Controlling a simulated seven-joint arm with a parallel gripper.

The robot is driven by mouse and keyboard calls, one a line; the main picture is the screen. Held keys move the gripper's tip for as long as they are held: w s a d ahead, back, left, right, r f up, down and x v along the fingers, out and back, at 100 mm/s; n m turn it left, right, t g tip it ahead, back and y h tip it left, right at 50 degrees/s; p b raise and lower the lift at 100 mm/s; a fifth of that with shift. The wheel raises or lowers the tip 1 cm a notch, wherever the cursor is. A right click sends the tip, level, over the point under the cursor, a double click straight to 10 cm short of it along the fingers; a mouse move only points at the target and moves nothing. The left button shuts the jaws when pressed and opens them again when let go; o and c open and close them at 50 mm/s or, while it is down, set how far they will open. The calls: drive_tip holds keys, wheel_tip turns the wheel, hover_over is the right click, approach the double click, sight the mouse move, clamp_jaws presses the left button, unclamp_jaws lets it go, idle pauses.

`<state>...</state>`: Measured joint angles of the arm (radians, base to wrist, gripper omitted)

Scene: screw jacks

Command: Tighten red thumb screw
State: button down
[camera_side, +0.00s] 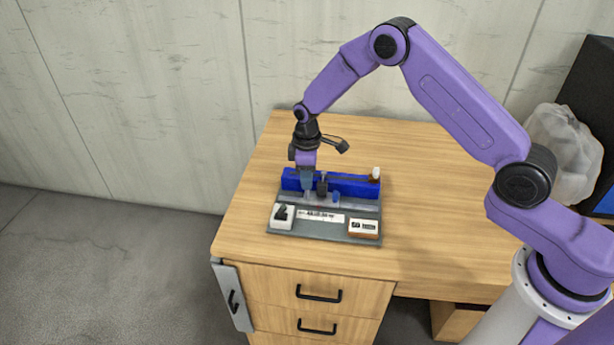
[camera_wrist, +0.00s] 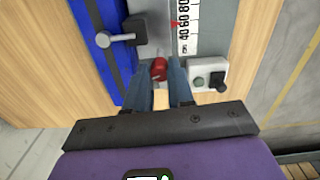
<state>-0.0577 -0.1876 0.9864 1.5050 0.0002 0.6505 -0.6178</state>
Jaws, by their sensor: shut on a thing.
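The red thumb screw (camera_wrist: 159,69) shows in the wrist view between the tips of my two blue-grey fingers. My gripper (camera_wrist: 161,75) is shut on it, and the fingers hide its sides. In the side view my gripper (camera_side: 307,181) points down at the left part of the screw-jack fixture, and the red screw is hidden there. The fixture has a grey base plate (camera_side: 328,229) and a long blue block (camera_side: 352,186) along its back. A printed scale (camera_wrist: 186,35) with a small red pointer (camera_wrist: 176,24) lies near the screw in the wrist view.
A black block (camera_wrist: 135,29) with a grey-knobbed lever (camera_wrist: 103,39) stands close to the screw. A white box (camera_wrist: 207,75) with a green button and black knob is on the other side. A display box (camera_side: 363,228) sits at the plate's front right. The tabletop (camera_side: 430,215) to the right is clear.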

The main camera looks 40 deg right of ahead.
drive_tip(key=m, duration=0.5)
drive_tip(key=shift+m, duration=0.4)
drive_tip(key=m, duration=1)
drive_tip(key=shift+m, duration=0.4)
drive_tip(key=m, duration=0.5)
drive_tip(key=c, duration=1)
unclamp_jaws()
